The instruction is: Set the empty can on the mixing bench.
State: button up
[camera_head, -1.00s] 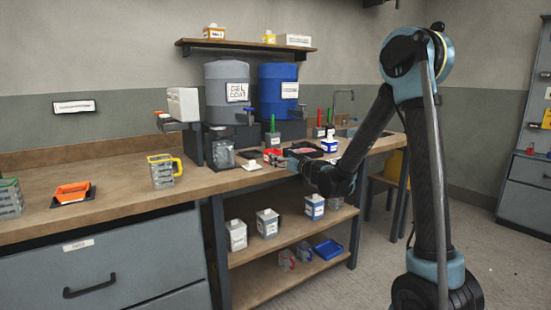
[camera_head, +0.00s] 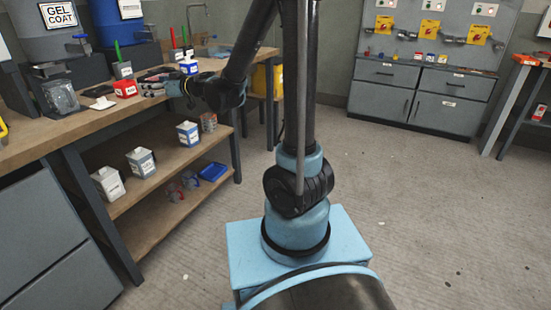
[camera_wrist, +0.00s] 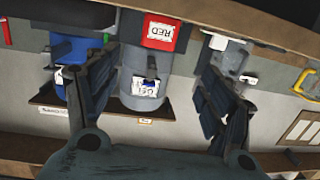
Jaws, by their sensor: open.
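The wooden bench (camera_head: 40,142) runs along the left wall in the head view. On its lower shelf stand grey-white cans with labels (camera_head: 108,182) (camera_head: 141,162) and one with a blue band (camera_head: 188,134). I cannot tell which can is the empty one. My gripper (camera_head: 150,86) is over the bench top, just right of a red container (camera_head: 125,88). In the wrist view, which is upside down, my gripper (camera_wrist: 158,95) has its fingers spread wide with nothing held. The red container (camera_wrist: 163,32) shows beyond the gap between them.
Grey cabinets (camera_head: 430,95) stand at the back. The floor (camera_head: 420,210) on the right is clear.

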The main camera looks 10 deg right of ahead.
jog(key=s+d+f+m+g+h, duration=0.2)
jog(key=s+d+f, duration=0.4)
jog(key=s+d, duration=0.4)
jog(key=s+d+f+m+g+h, duration=0.3)
jog(key=s+d+f+m+h, duration=0.2)
jog(key=s+d, duration=0.6)
jog(key=s+d+f+m+g+h, duration=0.2)
jog(key=s+d+f+h, duration=0.4)
jog(key=s+d, duration=0.5)
jog(key=d+m, duration=0.1)
jog(key=d, duration=0.6)
jog(key=shift+f+g+h, duration=0.3)
jog(key=shift+f, duration=0.05)
jog(key=shift+w, duration=0.1)
